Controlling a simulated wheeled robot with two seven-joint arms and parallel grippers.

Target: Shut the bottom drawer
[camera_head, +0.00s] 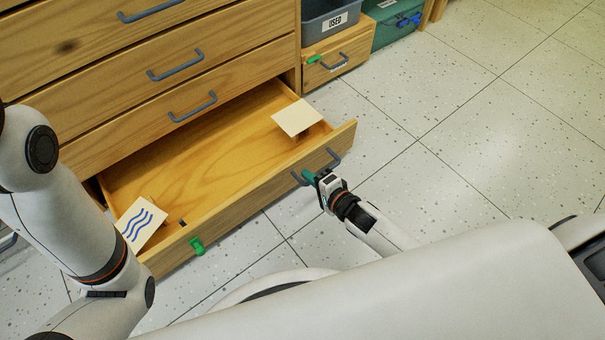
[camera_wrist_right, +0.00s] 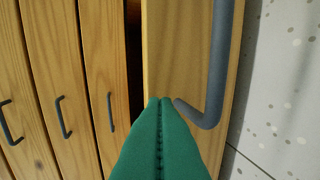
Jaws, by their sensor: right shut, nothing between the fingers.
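The bottom drawer (camera_head: 240,205) of the wooden cabinet is pulled well out, its inside showing. A grey bar handle (camera_head: 333,158) is on its front; it also shows in the right wrist view (camera_wrist_right: 217,75). My right gripper (camera_head: 309,177) has green fingers, shut and empty, at the near end of the handle. In the right wrist view the fingertips (camera_wrist_right: 165,102) overlap the drawer front (camera_wrist_right: 175,45) beside the handle's lower end; I cannot tell if they touch. My left arm comes in at left, but its gripper is out of view.
A plain card (camera_head: 297,118) and a card with blue waves (camera_head: 142,222) lie at the drawer's two ends. A green clip (camera_head: 197,246) sits on its front. The drawers above are shut. A grey "USED" bin (camera_head: 330,22) stands beyond. The tiled floor (camera_head: 450,150) at right is clear.

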